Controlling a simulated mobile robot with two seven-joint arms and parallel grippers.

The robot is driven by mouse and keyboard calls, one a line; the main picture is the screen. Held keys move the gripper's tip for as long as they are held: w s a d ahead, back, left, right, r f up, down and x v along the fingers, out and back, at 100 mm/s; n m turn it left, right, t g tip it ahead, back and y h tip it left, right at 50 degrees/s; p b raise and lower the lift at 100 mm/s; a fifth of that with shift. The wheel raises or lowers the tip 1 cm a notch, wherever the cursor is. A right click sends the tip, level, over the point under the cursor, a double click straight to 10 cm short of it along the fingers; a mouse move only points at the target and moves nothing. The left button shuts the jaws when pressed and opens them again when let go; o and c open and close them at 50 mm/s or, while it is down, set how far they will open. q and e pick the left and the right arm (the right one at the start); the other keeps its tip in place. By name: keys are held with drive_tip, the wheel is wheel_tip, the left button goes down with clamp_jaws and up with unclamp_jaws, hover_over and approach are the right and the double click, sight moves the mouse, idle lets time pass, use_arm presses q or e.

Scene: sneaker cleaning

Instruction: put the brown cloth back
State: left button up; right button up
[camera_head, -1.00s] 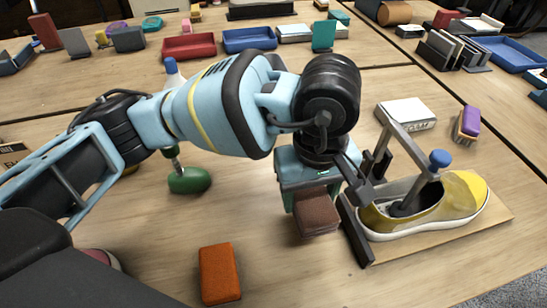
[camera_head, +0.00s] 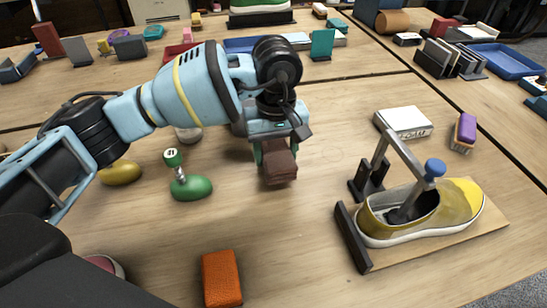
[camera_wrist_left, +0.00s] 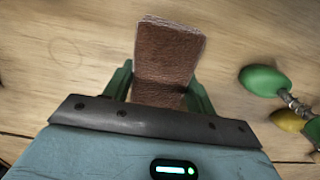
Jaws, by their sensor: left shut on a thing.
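The brown cloth (camera_head: 280,168) is a folded brown block held below my left gripper (camera_head: 275,147) in the head view. My left gripper is shut on it, with the cloth between its green fingers. In the left wrist view the cloth (camera_wrist_left: 168,55) sticks out past the fingertips of the left gripper (camera_wrist_left: 160,88). It is above the wooden table; the gap below it is hard to judge. My right gripper is not in view.
A yellow sneaker (camera_head: 420,212) sits on a board with a clamp (camera_head: 383,165) at the right. A green-footed tool (camera_head: 190,187), a yellow oval (camera_head: 121,172) and an orange block (camera_head: 221,278) lie on the left half. A white box (camera_head: 404,122) and purple brush (camera_head: 464,132) are at right. Table between is clear.

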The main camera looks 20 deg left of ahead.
sight(274, 158)
use_arm(q)
drive_tip(key=f, duration=0.3)
drive_tip(key=shift+w+a+f, duration=0.15)
drive_tip(key=shift+w+a, duration=0.25)
drive_tip(key=shift+f, duration=0.1)
drive_tip(key=shift+f, duration=0.1)
drive_tip(key=shift+f, duration=0.15)
drive_tip(key=o, duration=0.9)
wheel_tip(274, 158, up, 12)
drive_tip(key=shift+r, duration=0.25)
